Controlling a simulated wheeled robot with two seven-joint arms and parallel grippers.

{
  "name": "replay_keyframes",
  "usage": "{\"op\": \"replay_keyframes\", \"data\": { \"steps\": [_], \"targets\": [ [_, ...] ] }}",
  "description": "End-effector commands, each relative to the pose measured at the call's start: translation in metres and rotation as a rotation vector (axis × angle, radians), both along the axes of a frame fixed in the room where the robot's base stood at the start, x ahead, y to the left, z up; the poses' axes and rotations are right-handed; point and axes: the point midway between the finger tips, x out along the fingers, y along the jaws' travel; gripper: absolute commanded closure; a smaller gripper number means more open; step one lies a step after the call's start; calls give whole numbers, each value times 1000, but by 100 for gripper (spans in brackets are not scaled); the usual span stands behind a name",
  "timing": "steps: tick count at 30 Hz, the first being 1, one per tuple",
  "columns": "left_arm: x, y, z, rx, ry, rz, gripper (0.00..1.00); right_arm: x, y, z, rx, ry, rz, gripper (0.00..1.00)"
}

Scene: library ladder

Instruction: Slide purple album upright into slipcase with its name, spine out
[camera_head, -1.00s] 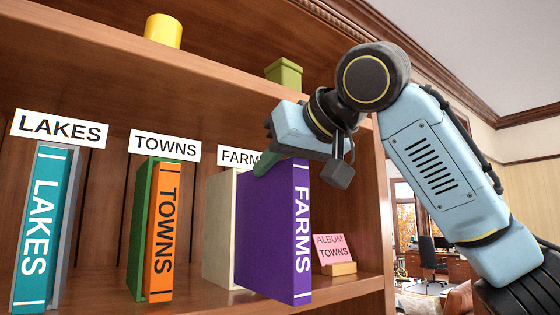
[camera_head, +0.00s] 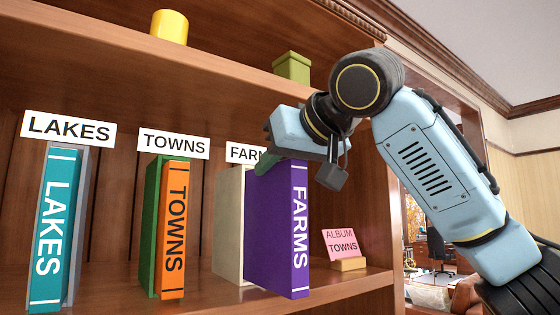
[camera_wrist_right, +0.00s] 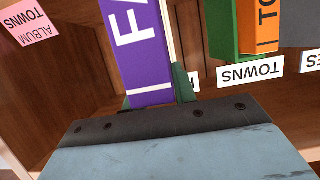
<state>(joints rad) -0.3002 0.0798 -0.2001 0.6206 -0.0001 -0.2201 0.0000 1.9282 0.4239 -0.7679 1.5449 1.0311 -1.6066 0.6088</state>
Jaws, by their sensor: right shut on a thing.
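The purple album (camera_head: 268,230) marked FARMS stands upright on the shelf, its lettered spine facing out. My right gripper (camera_head: 283,158) is shut on its top part. In the right wrist view the purple album (camera_wrist_right: 138,55) sits between the green fingertips (camera_wrist_right: 155,98). The cream FARMS slipcase (camera_head: 229,222) stands behind and left of the album, which overlaps it in the head view. Its opening is hidden, so I cannot tell whether the album's back edge is inside. The FARMS label (camera_head: 244,153) is above it, partly hidden by my gripper. My left gripper is not in view.
Left of it stand an orange TOWNS album (camera_head: 174,230) in a green slipcase (camera_head: 151,225) and a teal LAKES album (camera_head: 52,230) in a grey slipcase. A pink card (camera_head: 341,242) on a wooden block stands right. The upper shelf (camera_head: 215,75) holds a yellow cup and green box.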

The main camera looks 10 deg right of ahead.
Motion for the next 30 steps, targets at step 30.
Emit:
{"op": "replay_keyframes", "data": {
  "steps": [30],
  "targets": [
    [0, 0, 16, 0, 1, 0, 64, 23, 9, 2, 2, -4, 1, 100]
  ]
}}
